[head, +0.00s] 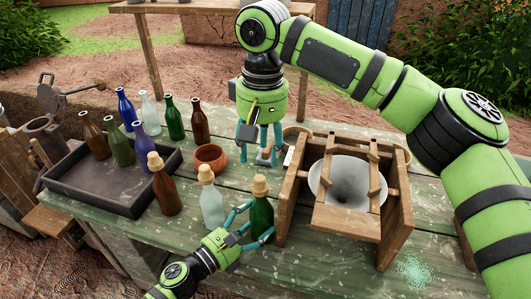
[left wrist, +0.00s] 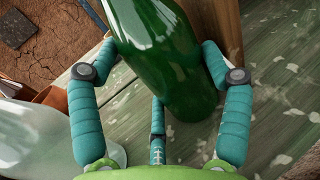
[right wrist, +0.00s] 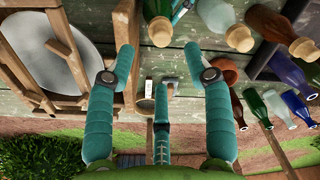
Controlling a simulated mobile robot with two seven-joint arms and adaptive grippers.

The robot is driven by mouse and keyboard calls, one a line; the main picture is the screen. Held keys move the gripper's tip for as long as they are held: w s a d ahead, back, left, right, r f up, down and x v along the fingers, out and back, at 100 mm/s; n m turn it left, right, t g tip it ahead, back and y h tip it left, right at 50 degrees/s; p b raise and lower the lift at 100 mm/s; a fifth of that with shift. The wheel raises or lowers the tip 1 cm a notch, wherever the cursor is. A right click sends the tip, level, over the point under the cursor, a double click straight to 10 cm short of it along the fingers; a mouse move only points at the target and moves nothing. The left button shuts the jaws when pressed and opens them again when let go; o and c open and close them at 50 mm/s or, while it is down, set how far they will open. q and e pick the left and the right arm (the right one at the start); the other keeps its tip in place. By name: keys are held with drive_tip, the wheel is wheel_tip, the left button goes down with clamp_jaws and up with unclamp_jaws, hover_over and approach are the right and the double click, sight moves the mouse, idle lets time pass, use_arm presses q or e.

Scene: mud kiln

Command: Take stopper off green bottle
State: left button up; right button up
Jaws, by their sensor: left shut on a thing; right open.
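The green bottle (head: 262,220) stands upright on the table with a pale wooden stopper (head: 260,186) in its neck. My left gripper (head: 243,232) is shut around its body; the left wrist view shows the green glass (left wrist: 165,60) between the fingers. The stopper is out of that view. My right gripper (head: 262,158) is open and empty, fingers pointing down, behind the bottle. In the right wrist view the stopper (right wrist: 160,31) appears just beyond and between its open fingertips, apart from them.
A clear bottle (head: 212,208) and a brown bottle (head: 164,192), both stoppered, stand left of the green one. A wooden frame holding a white funnel (head: 345,175) stands close on the right. A clay bowl (head: 211,158), a dark tray (head: 130,207) and several open bottles are further left.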

sight(258, 179)
drive_tip(key=shift+d+r+n, duration=0.1)
drive_tip(key=shift+r+n, duration=0.4)
drive_tip(key=shift+n, duration=0.6)
drive_tip(key=f+n, duration=0.3)
drive_tip(key=f+n+y, duration=0.1)
drive_tip(key=f+n, duration=0.1)
drive_tip(key=n, duration=0.1)
drive_tip(key=f+n, duration=0.3)
drive_tip(key=shift+w+a+f, duration=0.25)
drive_tip(key=shift+a+f, duration=0.05)
drive_tip(key=shift+c, duration=0.4)
clamp_jaws()
use_arm(q)
drive_tip(key=shift+r, duration=0.1)
use_arm(e)
drive_tip(key=shift+r, duration=0.25)
drive_tip(key=shift+r, duration=0.9)
